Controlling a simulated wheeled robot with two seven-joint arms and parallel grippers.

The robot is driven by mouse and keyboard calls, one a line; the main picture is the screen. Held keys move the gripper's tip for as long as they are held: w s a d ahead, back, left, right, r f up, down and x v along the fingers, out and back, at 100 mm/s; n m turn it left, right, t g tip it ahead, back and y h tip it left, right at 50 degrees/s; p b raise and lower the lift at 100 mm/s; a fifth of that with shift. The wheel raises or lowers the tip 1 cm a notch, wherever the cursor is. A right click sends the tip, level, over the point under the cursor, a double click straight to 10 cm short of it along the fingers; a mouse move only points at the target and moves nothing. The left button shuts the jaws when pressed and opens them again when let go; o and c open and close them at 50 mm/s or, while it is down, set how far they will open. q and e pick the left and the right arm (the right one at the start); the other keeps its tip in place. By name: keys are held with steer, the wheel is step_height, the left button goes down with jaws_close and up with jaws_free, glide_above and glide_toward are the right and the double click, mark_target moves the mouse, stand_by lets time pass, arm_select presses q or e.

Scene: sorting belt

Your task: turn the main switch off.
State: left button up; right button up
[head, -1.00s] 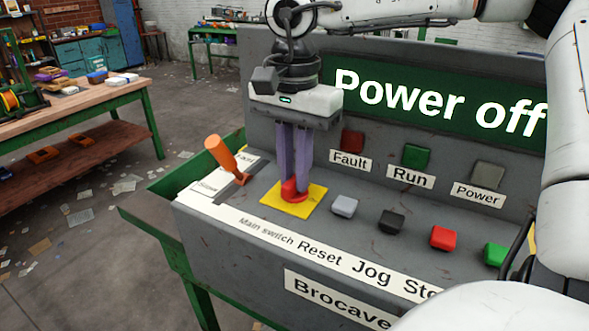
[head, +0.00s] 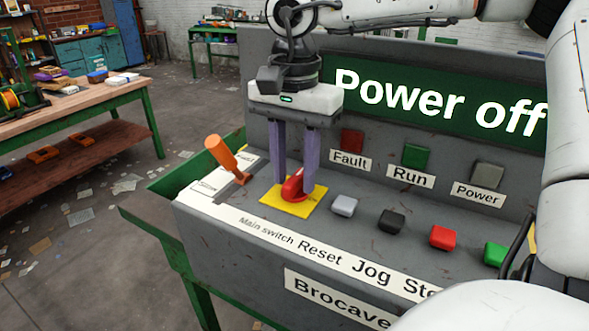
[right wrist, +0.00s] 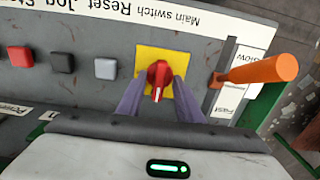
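The main switch is a red knob (head: 292,184) on a yellow plate (head: 272,203) at the left of the grey control panel. It also shows in the right wrist view (right wrist: 159,74), with its white mark pointing toward the gripper body. My right gripper (head: 294,185) points down over the switch with its purple fingers apart, one on each side of the knob. In the right wrist view the fingers (right wrist: 157,92) stand clear of the knob. The display (head: 440,105) reads "Power off". My left gripper is not in view.
An orange lever (head: 222,155) stands left of the switch. Grey (head: 344,206), black (head: 391,221), red (head: 443,238) and green (head: 496,254) buttons line up to its right. Fault (head: 352,140), Run (head: 416,156) and Power (head: 488,175) lamps sit behind and look unlit.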

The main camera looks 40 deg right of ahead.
mark_target(295, 178)
step_height(295, 178, up, 10)
steer(key=shift+r, duration=0.15)
stand_by(0.4)
step_height(295, 178, down, 10)
steer(key=shift+f, duration=0.25)
stand_by(0.5)
